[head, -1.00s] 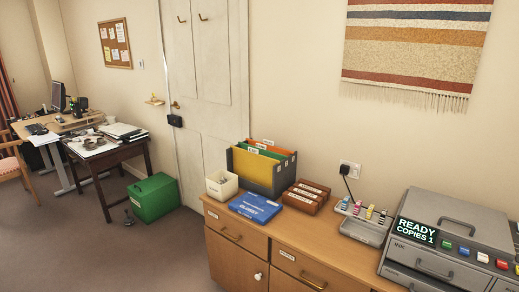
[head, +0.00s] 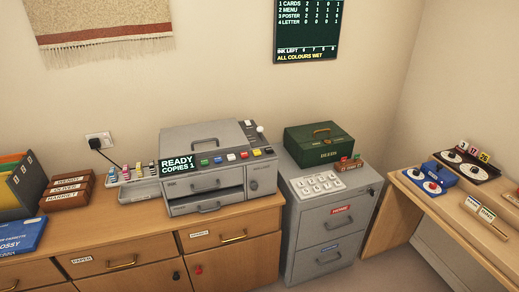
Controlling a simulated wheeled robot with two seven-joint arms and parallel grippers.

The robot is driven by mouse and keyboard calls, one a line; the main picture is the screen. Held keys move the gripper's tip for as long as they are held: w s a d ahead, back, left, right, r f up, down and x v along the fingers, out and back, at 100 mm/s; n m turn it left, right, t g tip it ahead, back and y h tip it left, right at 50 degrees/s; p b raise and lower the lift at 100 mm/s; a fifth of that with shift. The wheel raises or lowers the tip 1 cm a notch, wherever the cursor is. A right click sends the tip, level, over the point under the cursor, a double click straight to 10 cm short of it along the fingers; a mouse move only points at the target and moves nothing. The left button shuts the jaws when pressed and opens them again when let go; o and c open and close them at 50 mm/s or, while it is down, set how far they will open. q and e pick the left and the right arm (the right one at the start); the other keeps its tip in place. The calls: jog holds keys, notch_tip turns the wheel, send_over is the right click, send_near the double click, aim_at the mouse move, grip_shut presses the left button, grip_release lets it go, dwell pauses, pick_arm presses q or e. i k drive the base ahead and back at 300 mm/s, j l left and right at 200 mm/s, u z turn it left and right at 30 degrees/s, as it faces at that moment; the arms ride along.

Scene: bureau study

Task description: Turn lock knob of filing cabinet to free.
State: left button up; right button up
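The grey filing cabinet (head: 298,240) stands right of the wooden sideboard, its drawer front facing me. A small dark knob (head: 371,192) sits at the upper right of its front; it is too small to tell which way it is turned. Two drawers show, the upper one with a red label (head: 341,209) and a handle (head: 331,225), the lower one with a blue label (head: 329,247) and a handle (head: 329,259). Both drawers look shut. Neither of my grippers is in view.
A green box (head: 318,146) and a white tray of keys or tiles (head: 318,184) sit on the filing cabinet. A grey copier (head: 190,183) stands on the sideboard (head: 110,246). A wooden desk (head: 400,215) is at the right, with floor between it and the cabinet.

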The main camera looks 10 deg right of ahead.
aim_at(372, 191)
jog(key=z, duration=1.35)
jog(key=i+l+u, duration=0.1)
jog(key=i+l, duration=0.15)
jog(key=l, duration=0.15)
jog(key=i+l, duration=0.25)
jog(key=l, duration=0.2)
jog(key=i+l+u, duration=0.15)
jog(key=l, duration=0.25)
jog(key=i, duration=0.1)
